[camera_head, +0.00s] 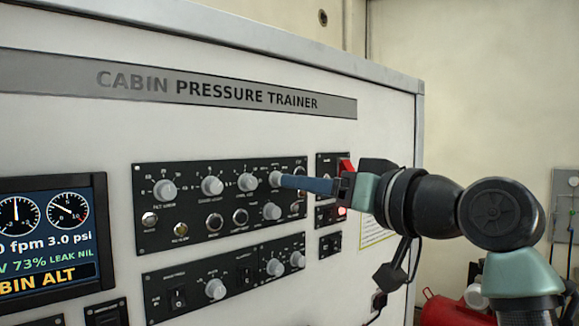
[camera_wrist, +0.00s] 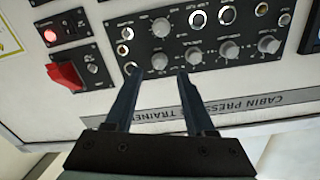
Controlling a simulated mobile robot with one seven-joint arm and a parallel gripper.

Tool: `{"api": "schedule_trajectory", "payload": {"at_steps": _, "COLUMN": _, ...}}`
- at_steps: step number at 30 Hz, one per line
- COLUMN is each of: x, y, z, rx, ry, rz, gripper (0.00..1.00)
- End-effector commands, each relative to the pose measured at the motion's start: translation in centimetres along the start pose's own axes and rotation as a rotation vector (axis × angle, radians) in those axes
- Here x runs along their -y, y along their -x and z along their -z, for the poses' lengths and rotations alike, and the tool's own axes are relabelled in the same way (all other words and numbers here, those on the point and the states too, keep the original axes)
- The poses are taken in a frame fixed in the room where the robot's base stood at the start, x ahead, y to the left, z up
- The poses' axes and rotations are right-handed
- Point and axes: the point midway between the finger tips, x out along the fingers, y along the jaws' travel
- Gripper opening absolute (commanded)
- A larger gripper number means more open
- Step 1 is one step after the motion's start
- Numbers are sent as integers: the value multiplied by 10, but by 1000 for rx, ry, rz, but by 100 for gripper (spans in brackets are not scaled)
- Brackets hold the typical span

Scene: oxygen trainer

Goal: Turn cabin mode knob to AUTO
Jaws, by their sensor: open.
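The upper black control panel (camera_head: 205,225) carries a row of grey knobs. My gripper (camera_head: 284,180) reaches in from the right, with its blue fingers at the rightmost knob (camera_head: 275,179) of the top row. In the wrist view, where the panel appears upside down, my gripper (camera_wrist: 157,72) is open, with one finger on each side of that knob (camera_wrist: 160,62). I cannot tell whether the fingers touch it. The labels are too small to read, so I cannot confirm which knob is cabin mode or where its pointer stands.
A raised red switch guard (camera_wrist: 65,75) and a lit red lamp (camera_wrist: 50,35) sit close to my gripper. Other knobs (camera_head: 247,182) stand left of the fingers in the head view. A display screen (camera_head: 50,237) is farther left. Another knob panel (camera_head: 225,278) lies below.

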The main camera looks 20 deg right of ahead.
Motion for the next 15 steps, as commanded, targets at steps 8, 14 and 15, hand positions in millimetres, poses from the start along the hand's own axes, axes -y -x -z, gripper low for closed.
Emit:
{"api": "schedule_trajectory", "payload": {"at_steps": 8, "x": 1, "y": -40, "z": 2, "rx": 2, "ry": 1, "rz": 0, "gripper": 55}}
{"api": "schedule_trajectory", "payload": {"at_steps": 14, "x": 0, "y": -47, "z": 0, "rx": 0, "ry": 1, "rz": -1, "gripper": 55}}
{"api": "schedule_trajectory", "payload": {"at_steps": 15, "x": 0, "y": -47, "z": 0, "rx": 0, "ry": 1, "rz": -1, "gripper": 55}}
